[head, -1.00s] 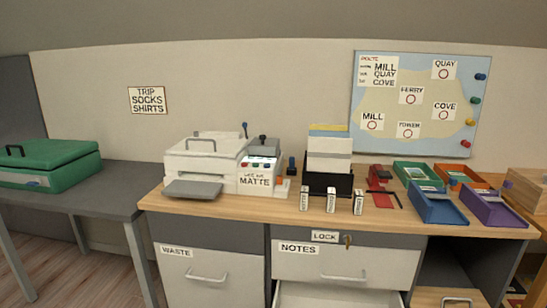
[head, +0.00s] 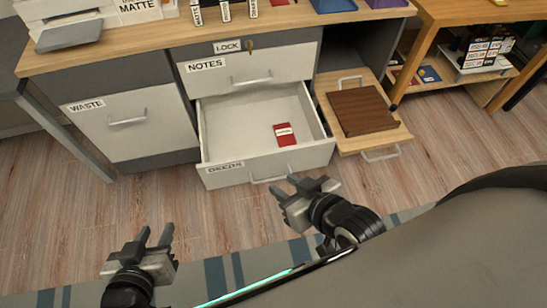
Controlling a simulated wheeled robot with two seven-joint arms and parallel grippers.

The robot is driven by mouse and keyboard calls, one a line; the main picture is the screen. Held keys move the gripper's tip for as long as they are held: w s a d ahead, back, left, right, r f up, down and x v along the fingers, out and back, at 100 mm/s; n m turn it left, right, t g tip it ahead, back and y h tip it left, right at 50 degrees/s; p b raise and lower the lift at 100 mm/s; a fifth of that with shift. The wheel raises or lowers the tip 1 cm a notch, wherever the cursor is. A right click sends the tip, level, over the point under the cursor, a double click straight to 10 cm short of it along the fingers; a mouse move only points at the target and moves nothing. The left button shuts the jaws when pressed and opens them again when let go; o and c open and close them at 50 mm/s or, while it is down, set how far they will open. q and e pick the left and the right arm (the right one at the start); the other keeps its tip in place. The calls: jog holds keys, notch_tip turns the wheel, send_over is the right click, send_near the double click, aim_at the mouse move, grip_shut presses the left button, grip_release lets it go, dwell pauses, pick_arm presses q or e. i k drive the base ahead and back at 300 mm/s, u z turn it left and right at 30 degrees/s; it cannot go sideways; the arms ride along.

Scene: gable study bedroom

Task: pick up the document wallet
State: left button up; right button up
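A flat red item with a white label (head: 285,134), which looks like the document wallet, lies in the open lower drawer (head: 215,131) marked DEEDS. It lies toward the drawer's right side, and its label is too small to read. My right gripper (head: 305,184) is open and empty, in front of the drawer's front panel in the picture and apart from the red item. My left gripper (head: 154,237) is open and empty, lower left over the floor, away from the drawer.
A pull-out shelf (head: 397,137) right of the drawer bears a brown flat board or book (head: 361,110). The NOTES drawer (head: 250,72) above and the WASTE front (head: 126,121) are shut. A side shelf unit (head: 428,45) stands at right.

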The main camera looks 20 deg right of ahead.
aim_at(285, 136)
jog(key=z, duration=1.8)
jog(key=i, duration=0.95)
jog(key=u, duration=1.1)
